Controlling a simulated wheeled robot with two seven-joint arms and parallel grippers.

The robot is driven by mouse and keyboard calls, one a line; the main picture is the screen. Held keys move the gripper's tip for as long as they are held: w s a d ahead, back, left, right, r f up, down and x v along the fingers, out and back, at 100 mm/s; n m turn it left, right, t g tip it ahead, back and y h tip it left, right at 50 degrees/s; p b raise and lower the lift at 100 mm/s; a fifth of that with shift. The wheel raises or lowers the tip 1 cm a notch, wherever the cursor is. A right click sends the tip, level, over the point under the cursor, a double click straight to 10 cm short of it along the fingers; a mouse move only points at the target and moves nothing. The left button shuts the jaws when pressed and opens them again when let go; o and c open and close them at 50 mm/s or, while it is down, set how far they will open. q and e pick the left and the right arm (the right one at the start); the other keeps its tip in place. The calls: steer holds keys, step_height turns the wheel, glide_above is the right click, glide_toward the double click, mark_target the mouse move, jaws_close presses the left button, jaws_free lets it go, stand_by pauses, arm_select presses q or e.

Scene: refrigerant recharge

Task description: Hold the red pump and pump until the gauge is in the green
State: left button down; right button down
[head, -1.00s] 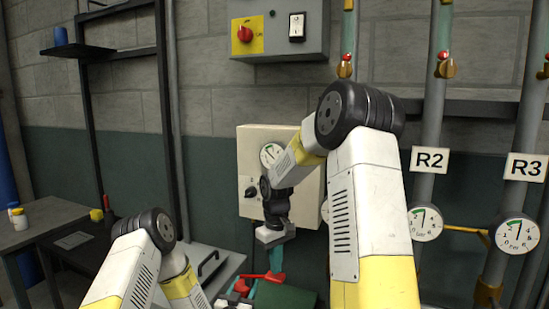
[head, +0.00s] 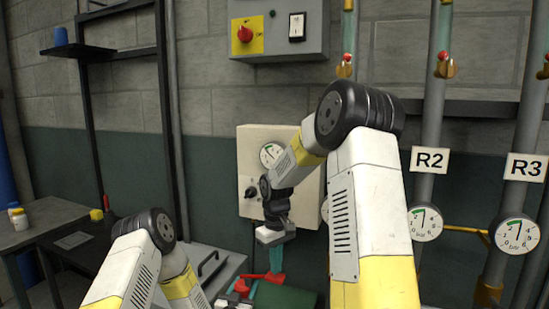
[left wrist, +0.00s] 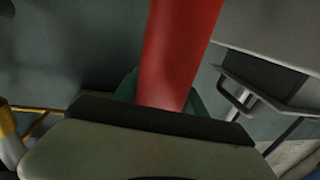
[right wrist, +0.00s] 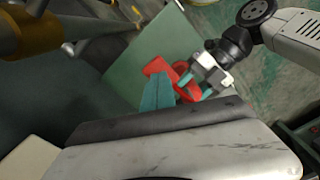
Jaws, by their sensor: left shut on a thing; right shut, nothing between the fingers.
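The red pump (head: 243,287) shows low in the middle of the head view, partly hidden by my arms. My left gripper (right wrist: 195,87) is shut on it; in the left wrist view its red cylinder (left wrist: 180,50) stands between the fingers. My right gripper (head: 276,261) is shut and empty, pointing down, with its teal fingertips close to the red part. In the right wrist view its fingers (right wrist: 158,92) overlap the red part (right wrist: 158,68); I cannot tell whether they touch. A round gauge (head: 271,155) is on the beige box; its needle is too small to read.
A green surface (head: 287,296) lies beside the pump. Pipes labelled R2 (head: 430,160) and R3 (head: 525,167) carry gauges (head: 425,223) at right. A grey switch box (head: 280,30) hangs above. A side table (head: 45,222) with small bottles stands at left.

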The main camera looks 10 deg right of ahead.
steer(key=shift+f, duration=0.15)
arm_select(q)
steer(key=shift+d, duration=0.15)
arm_select(e)
steer(key=shift+a+f, duration=0.15)
steer(key=shift+f, duration=1.7)
arm_select(q)
steer(key=shift+s, duration=0.1)
arm_select(e)
steer(key=shift+w+r, duration=0.1)
steer(key=shift+r, duration=4.2)
arm_select(q)
steer(key=c, duration=0.6)
jaws_free()
steer(key=shift+o, duration=0.2)
steer(key=shift+a, duration=0.2)
